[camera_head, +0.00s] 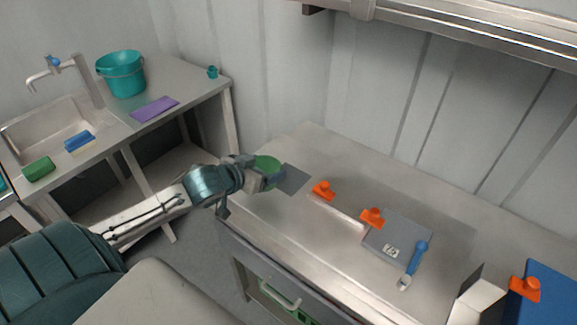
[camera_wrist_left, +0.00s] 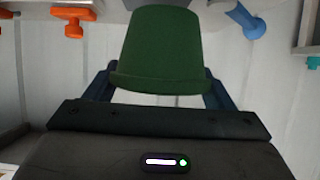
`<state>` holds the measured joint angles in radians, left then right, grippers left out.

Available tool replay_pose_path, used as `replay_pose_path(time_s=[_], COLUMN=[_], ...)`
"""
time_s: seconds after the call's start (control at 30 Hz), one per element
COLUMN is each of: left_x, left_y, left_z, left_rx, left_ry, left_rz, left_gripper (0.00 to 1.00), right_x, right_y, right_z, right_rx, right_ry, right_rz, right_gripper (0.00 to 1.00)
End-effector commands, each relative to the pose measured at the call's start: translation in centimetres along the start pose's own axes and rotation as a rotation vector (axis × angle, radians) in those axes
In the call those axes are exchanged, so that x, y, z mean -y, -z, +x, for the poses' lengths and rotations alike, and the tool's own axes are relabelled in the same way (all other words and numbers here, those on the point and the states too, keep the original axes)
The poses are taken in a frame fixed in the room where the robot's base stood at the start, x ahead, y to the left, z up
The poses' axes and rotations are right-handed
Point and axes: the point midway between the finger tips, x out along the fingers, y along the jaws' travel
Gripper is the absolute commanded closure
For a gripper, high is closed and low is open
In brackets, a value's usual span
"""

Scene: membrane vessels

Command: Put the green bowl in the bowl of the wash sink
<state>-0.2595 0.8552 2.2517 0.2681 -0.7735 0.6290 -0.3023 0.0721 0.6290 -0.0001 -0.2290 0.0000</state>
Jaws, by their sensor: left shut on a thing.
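The green bowl (camera_wrist_left: 160,50) fills the middle of the left wrist view, between the two dark fingers. My left gripper (camera_wrist_left: 160,92) is shut on it. In the head view, the green bowl (camera_head: 267,165) shows partly behind my left gripper (camera_head: 262,177), over the left end of the workbench. The wash sink (camera_head: 45,132) is a metal basin with a tap at the far left of the head view, on a separate counter. My right gripper is not in view.
Near the sink are a green block (camera_head: 38,169), a blue sponge (camera_head: 79,141), a teal bucket (camera_head: 121,73) and a purple cloth (camera_head: 155,109). A gap separates the counters. Orange knobs (camera_head: 323,190), a grey plate (camera_head: 398,240) and a blue-handled tool (camera_head: 414,262) lie on the workbench.

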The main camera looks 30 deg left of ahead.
Motion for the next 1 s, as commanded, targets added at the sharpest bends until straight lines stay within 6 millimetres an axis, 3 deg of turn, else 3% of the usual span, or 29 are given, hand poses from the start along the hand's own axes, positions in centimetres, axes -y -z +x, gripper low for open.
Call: replay_pose_path(time_s=[0.4,0.73,0.87,1.0], left_x=[-0.9,-1.3,-1.2,-1.2], left_y=[2.5,3.4,1.1,0.1], left_z=[5.9,8.5,9.3,9.9], left_rx=[-0.003,-0.001,0.006,0.001], left_ry=[-0.005,-0.005,-0.004,-0.004], left_rz=[-0.006,-0.004,-0.003,-0.001], left_gripper=[0.49,0.49,0.49,0.49], right_x=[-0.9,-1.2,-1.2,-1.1], right_y=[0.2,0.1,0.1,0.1], right_z=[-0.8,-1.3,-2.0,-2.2], right_rx=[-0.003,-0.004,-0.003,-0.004], right_ry=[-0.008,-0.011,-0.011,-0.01], right_rz=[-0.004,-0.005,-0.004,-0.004], right_gripper=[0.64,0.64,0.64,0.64])
